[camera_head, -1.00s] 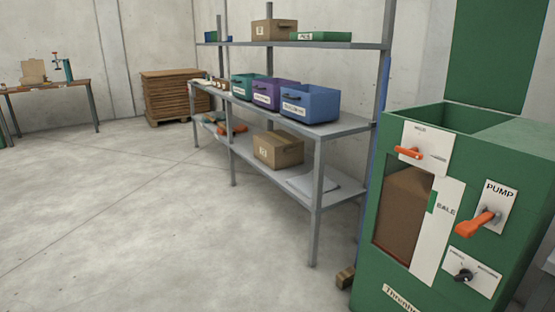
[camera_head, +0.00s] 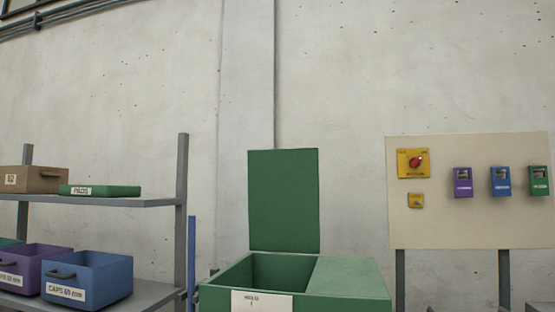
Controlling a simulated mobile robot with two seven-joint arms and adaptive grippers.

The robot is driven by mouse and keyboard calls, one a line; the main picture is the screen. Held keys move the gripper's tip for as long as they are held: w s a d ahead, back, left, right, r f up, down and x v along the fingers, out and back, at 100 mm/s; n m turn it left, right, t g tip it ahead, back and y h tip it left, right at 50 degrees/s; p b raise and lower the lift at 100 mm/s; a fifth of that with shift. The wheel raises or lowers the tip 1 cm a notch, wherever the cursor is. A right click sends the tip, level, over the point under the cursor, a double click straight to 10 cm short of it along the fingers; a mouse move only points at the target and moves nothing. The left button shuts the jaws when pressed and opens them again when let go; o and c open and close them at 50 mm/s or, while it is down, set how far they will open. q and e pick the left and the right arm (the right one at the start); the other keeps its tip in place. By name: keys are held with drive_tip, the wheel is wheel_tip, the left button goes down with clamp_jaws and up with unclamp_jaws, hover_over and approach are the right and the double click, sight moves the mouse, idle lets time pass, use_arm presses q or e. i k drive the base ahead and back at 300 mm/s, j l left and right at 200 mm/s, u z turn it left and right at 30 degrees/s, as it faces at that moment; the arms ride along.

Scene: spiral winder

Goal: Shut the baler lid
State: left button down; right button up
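The baler (camera_head: 345,296) is the green box at the bottom middle of the head view, cut off by the lower edge. Its lid (camera_head: 284,200) is a flat green panel that stands upright at the back of the open top. The opening (camera_head: 270,272) shows as a dark recess at the left of the top, with a flat green cover part to its right. A white label plate (camera_head: 262,302) is on the front. Neither of my grippers is in view.
A grey shelf (camera_head: 120,202) stands at the left with a purple bin (camera_head: 35,262), a blue bin (camera_head: 88,277), a cardboard box and a green box. At the right, a board (camera_head: 437,222) on posts carries a red switch and several coloured boxes. A concrete wall is behind.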

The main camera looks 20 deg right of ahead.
sight(283, 184)
drive_tip(key=i+j+z, duration=0.15)
drive_tip(key=j+z, duration=0.15)
drive_tip(key=i+j+z, duration=0.1)
drive_tip(key=j+z, duration=0.5)
drive_tip(key=i+j, duration=0.05)
